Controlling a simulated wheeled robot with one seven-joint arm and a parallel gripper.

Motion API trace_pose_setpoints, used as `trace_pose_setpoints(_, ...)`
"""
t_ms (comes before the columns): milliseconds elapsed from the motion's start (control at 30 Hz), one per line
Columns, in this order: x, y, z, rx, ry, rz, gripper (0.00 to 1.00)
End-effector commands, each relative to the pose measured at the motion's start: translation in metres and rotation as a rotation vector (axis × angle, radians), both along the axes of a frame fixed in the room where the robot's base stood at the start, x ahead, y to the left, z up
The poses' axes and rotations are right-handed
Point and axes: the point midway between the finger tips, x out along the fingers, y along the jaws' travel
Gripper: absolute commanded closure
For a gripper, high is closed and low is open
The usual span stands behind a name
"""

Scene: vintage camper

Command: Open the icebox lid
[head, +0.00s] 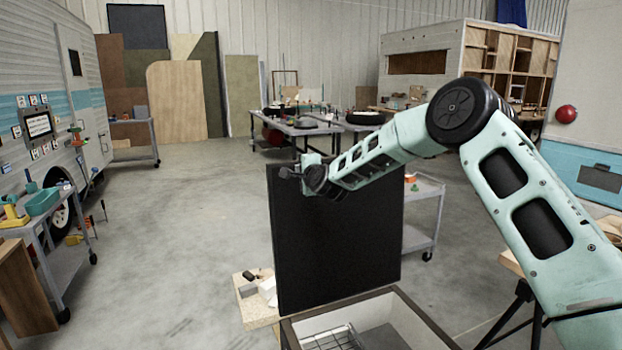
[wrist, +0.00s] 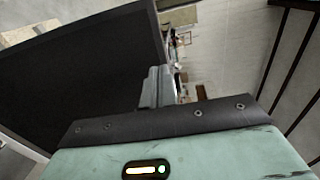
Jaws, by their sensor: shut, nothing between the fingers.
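The icebox lid (head: 338,240) is a large dark panel standing upright, close to vertical, at the back of the icebox (head: 432,328). The icebox is open at the top, and its pale inside and a wire rack (head: 333,338) show. My gripper (head: 284,172) is at the lid's upper left corner, with my arm reaching across the top edge. In the wrist view my gripper (wrist: 157,84) is shut and empty beside the dark lid (wrist: 95,75). I cannot tell whether it touches the lid.
A small wooden surface with loose items (head: 258,308) is left of the icebox. A grey cart (head: 425,215) stands behind the lid on the right. A tool cart (head: 62,245) is at the far left. The concrete floor (head: 185,235) between is mostly clear.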

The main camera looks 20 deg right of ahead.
Motion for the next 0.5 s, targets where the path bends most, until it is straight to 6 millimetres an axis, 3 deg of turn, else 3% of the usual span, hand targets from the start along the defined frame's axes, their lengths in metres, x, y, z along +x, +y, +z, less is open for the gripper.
trace_pose_setpoints(500,-0.070,-0.002,0.007,0.001,0.001,0.001,1.00)
